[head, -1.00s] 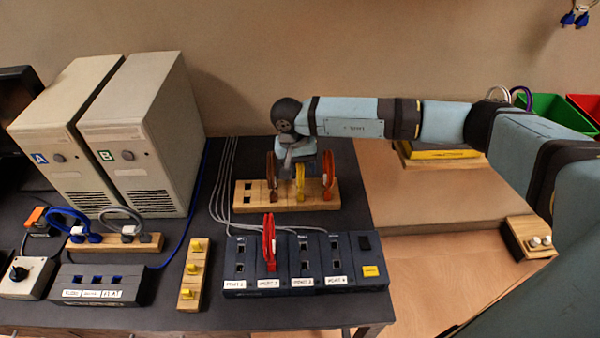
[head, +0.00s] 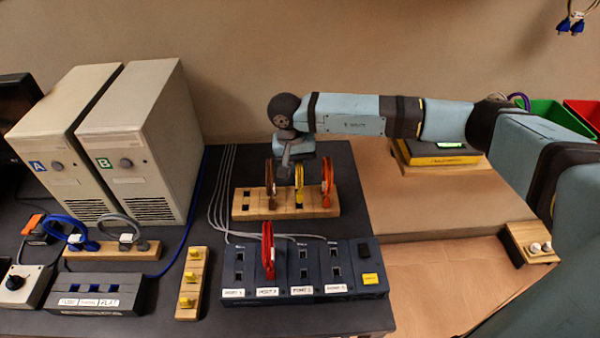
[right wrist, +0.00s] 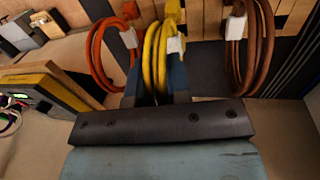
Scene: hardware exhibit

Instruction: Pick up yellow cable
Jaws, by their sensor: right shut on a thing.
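The yellow cable (head: 299,190) is a coiled loop at the wooden rack (head: 246,213), between a brown cable (head: 271,176) and an orange-red cable (head: 327,180). My right gripper (head: 298,168) reaches down on it from above and is shut on it. In the right wrist view, the yellow loop (right wrist: 151,58), with a white tag, runs between the blue fingers of my right gripper (right wrist: 158,82). The fingers hide part of the loop. I cannot tell whether its lower end is still seated in the rack. My left gripper is not in view.
A dark port panel (head: 350,290) with a red cable (head: 267,250) stands in front of the rack. A wooden strip with yellow plugs (head: 190,282) lies to its left. Two computer towers (head: 135,140) stand at left. Grey cables (head: 222,190) run beside the rack.

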